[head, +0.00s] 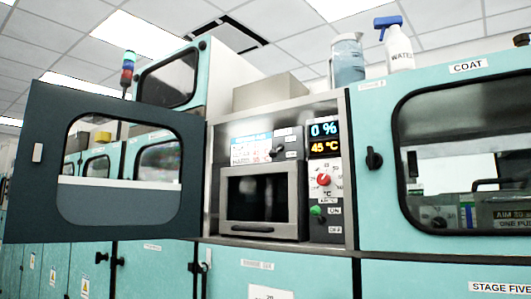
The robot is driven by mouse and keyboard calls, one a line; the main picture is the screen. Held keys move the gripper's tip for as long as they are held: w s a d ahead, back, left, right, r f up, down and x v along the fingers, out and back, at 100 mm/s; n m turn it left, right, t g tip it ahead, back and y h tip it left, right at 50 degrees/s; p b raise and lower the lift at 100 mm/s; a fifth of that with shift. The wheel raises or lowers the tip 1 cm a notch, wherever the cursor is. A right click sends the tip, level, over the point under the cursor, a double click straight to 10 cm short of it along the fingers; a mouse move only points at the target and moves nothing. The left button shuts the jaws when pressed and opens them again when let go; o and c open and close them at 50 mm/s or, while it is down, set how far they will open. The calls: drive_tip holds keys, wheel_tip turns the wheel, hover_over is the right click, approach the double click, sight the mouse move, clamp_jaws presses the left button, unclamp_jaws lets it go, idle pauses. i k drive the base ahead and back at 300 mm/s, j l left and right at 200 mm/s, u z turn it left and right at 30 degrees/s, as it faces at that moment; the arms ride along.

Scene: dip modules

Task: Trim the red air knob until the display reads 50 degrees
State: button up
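The red air knob (323,180) sits on the narrow control panel to the right of the small oven-like unit, with printed scale marks around it and a °C label below. The display (324,138) above it reads 0 % in blue on top and 45 °C in yellow below. A green knob or switch (317,211) sits lower on the same panel, beside ON and OFF labels. My gripper is not in view.
A dark-framed door (62,228) with a window stands swung open at left. The unit's front (262,226) has a dark window and looks closed. A black latch (374,158) projects from the teal COAT cabinet at right. A jug (347,60) and spray bottle (399,52) stand on top.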

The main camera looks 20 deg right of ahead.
sight(323, 179)
drive_tip(key=i+l+z, duration=0.1)
drive_tip(key=i+z, duration=0.65)
drive_tip(key=j+z, duration=0.25)
drive_tip(key=z, duration=0.15)
drive_tip(key=k+j+z, duration=0.1)
drive_tip(key=z, duration=0.3)
drive_tip(key=k+j+z, duration=0.1)
drive_tip(key=j+z, duration=0.2)
drive_tip(key=z, duration=0.15)
